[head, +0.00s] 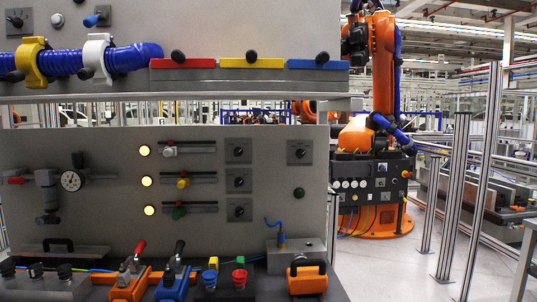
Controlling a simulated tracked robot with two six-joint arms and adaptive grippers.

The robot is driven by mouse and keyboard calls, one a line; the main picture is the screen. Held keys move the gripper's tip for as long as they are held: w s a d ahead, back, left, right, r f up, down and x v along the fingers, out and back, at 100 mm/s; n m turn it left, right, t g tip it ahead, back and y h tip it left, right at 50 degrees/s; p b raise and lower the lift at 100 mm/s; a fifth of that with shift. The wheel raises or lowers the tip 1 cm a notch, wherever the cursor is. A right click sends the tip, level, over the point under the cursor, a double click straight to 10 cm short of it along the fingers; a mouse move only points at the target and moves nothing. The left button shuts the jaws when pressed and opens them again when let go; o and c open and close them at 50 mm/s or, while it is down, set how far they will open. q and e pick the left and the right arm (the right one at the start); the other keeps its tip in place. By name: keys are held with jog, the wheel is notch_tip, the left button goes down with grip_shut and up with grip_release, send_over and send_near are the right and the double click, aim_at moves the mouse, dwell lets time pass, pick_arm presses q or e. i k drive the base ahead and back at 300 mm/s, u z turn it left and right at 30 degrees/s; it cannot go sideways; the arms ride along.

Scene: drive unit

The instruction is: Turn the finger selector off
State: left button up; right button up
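No label marks which control is the finger selector, so I cannot tell for sure. At the top left of the upper panel in the head view, a switch with a blue finger-like lever (92,20) sits on a square plate, its lever tilted. Left of it is a dark rotary switch (15,20) on a similar plate. On the lower panel, small dark rotary switches stand in a column: an upper one (238,151), a middle one (238,181) and a lower one (238,210). One more switch (299,152) is to their right. Neither of my grippers is in view.
A blue corrugated hose (135,57) with yellow and white clamps crosses the upper panel. Red, yellow and blue bars (252,63) sit beside it. Open floor (410,270) lies right.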

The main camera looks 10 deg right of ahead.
aim_at(300, 153)
jog(key=i, duration=1)
jog(key=z, duration=0.5)
